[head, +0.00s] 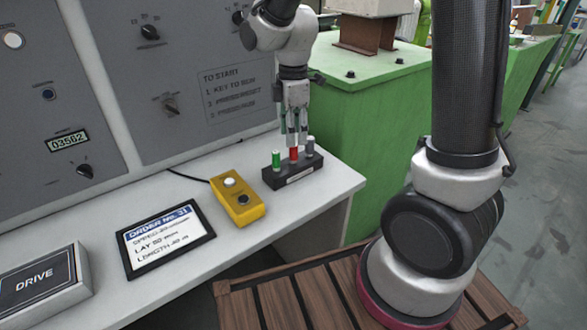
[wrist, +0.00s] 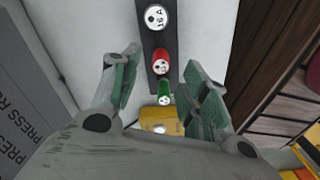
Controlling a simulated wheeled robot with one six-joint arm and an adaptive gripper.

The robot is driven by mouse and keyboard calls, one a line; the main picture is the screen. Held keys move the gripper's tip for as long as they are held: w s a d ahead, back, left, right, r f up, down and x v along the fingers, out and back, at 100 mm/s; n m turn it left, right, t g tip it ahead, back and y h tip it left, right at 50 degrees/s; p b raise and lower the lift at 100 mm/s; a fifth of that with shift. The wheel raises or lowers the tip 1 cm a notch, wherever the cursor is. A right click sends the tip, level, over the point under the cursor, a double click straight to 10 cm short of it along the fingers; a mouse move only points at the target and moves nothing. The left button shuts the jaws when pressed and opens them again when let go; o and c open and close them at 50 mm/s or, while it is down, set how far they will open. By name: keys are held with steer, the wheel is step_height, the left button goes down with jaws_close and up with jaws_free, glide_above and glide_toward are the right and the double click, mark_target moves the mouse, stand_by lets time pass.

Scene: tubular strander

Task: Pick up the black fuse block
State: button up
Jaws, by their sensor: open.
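The black fuse block (head: 279,184) lies on the right end of the light console shelf. It carries a green fuse (head: 276,159), a red fuse (head: 294,154) and a grey fuse (head: 310,146) standing in a row. My gripper (head: 297,138) points down over the block, close to the red fuse. In the wrist view the block (wrist: 160,38) runs lengthwise between the two open fingers (wrist: 160,63), with the red fuse (wrist: 162,66) between the fingertips. The jaws hold nothing. I cannot tell whether a finger touches the block.
A yellow button box (head: 237,204) stands left of the block. A framed order display (head: 166,238) and a drive box (head: 42,287) are further left. The shelf's edge is close to the block's right side. A green machine housing (head: 375,120) is behind.

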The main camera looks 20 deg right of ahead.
mark_target(294, 162)
step_height(294, 162, down, 7)
steer(key=shift+r, duration=0.1)
steer(key=shift+c, duration=0.4)
jaws_close()
